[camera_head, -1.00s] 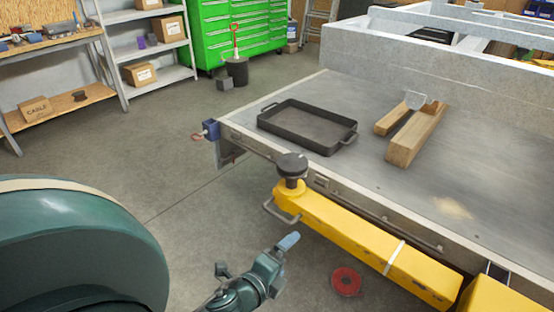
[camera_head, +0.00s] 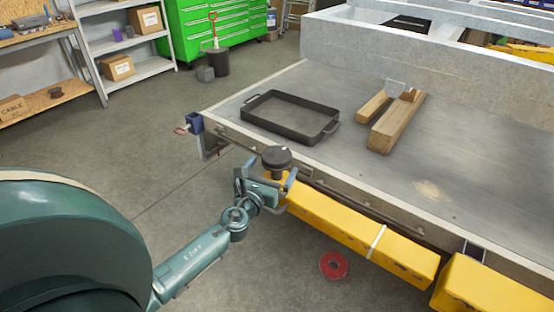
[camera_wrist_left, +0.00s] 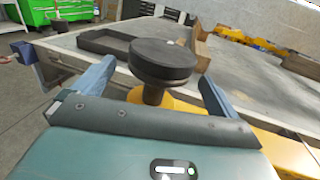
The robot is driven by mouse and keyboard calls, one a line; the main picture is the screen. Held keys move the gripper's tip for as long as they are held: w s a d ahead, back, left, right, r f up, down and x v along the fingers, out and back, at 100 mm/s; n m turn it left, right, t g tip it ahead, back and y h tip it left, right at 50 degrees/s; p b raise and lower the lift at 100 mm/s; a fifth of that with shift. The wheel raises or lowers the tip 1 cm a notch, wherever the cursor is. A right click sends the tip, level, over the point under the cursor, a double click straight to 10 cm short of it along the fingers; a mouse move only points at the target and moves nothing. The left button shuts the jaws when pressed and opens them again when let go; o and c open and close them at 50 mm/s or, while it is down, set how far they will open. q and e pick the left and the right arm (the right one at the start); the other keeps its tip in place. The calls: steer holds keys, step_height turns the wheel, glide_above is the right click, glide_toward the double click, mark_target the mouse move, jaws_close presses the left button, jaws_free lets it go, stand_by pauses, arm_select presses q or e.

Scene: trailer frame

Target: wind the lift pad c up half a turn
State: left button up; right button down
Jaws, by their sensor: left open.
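The lift pad (camera_head: 277,157) is a round dark disc on a short screw stem at the near end of a yellow arm (camera_head: 335,222). I cannot read a letter on it. My left gripper (camera_head: 268,178) is at the pad, on its near side. In the left wrist view the pad (camera_wrist_left: 161,62) stands between and beyond the two blue-grey fingers of my left gripper (camera_wrist_left: 150,90). The fingers are apart, with space on both sides of the stem, and do not appear to grip it. My right gripper is not in view.
A black tray (camera_head: 248,112) and wooden blocks (camera_head: 397,123) lie on the grey trailer deck (camera_head: 350,172). A blue clamp (camera_head: 194,123) sits at the deck corner. A red disc (camera_head: 333,265) lies on the floor. Open floor (camera_head: 110,150) is at the left.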

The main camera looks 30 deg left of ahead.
arm_select(q)
steer(key=shift+w+a, duration=0.15)
steer(key=shift+w, duration=0.9)
steer(key=shift+w+a, duration=0.15)
steer(key=shift+w, duration=0.85)
steer(key=c, duration=1)
